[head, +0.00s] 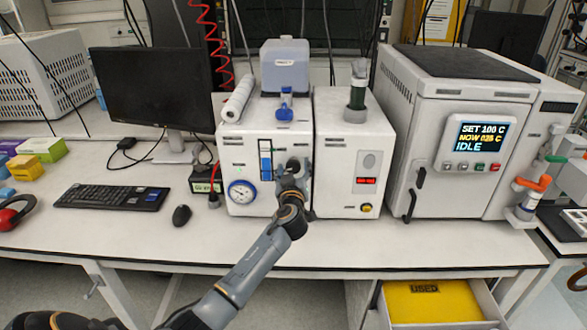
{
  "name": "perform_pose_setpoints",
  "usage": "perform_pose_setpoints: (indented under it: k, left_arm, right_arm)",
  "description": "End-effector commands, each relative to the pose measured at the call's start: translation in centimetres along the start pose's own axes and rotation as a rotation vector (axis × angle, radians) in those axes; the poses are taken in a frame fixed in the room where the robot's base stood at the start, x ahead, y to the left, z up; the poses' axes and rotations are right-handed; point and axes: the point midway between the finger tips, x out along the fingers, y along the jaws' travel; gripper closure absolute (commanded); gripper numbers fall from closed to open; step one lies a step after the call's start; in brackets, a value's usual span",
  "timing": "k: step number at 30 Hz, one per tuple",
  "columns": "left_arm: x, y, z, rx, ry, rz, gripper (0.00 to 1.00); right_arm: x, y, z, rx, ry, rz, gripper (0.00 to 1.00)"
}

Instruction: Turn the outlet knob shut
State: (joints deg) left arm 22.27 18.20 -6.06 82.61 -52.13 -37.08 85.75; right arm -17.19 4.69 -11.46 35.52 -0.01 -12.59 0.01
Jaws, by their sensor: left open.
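A white unit (238,158) stands on the bench, with a round pressure gauge (242,191) and a blue level column (265,160) on its front. My left gripper (294,168) is open at the right part of this front, to the right of the level column. The gripper and wrist cover that part of the panel. A dark round shape shows at the fingertips; I cannot tell whether it is the outlet knob or part of the gripper, nor whether they touch. My right gripper is not in view.
A second white unit (335,195) with a red display stands close on the right, then a large oven-like cabinet (440,180) reading IDLE. An orange-handled valve (533,184) is at far right. A monitor (160,88), keyboard (112,197) and mouse (181,215) are left. The front bench strip is mostly clear.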

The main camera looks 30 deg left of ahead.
Motion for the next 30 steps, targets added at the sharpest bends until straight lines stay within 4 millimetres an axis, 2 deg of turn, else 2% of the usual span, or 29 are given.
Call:
perform_pose_setpoints:
  k: [2,3,9,11,20,30]
  left_arm:
    - [0.0,0.0,0.0,0.0,0.0,0.0,0.36]
    - [0.0,0.0,0.0,0.0,0.0,0.0,0.41]
    - [0.0,0.0,0.0,0.0,0.0,0.0,0.81]
    - [0.0,0.0,0.0,0.0,0.0,-0.001,0.91]
    - [0.0,-0.1,0.1,0.028,-0.001,-0.001,0.91]
    - [-0.1,-0.1,0.2,0.232,0.0,-0.001,0.91]
  right_arm:
    - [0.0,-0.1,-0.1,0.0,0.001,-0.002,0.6]
    - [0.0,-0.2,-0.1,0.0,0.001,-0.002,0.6]
    - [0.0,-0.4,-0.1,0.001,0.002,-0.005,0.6]
    - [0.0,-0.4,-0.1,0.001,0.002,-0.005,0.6]
    - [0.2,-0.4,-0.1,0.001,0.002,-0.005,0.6]
    - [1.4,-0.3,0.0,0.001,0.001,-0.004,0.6]
